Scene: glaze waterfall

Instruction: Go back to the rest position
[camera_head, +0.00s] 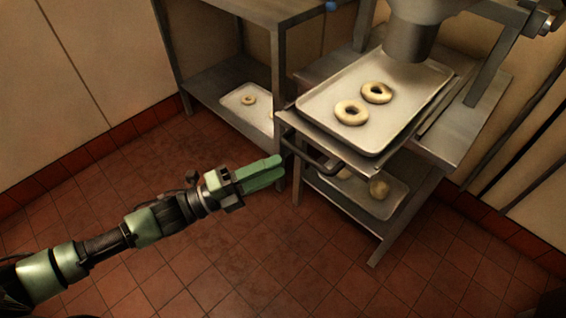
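My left gripper (262,172) reaches in from the left on a green and black arm and hangs over the tiled floor. Its two green fingers lie close together in this view, with no object seen between them; I cannot tell whether a gap is left. The fingertips point right, toward the leg of the metal table and left of the handle on the stand. My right gripper is not in view.
A metal stand (448,146) holds a tray (402,122) with two pale dough rings (377,93) under a metal nozzle (413,38). A black handle (325,167) juts out in front. A lower tray (357,197) and a shelf tray (237,97) hold more dough.

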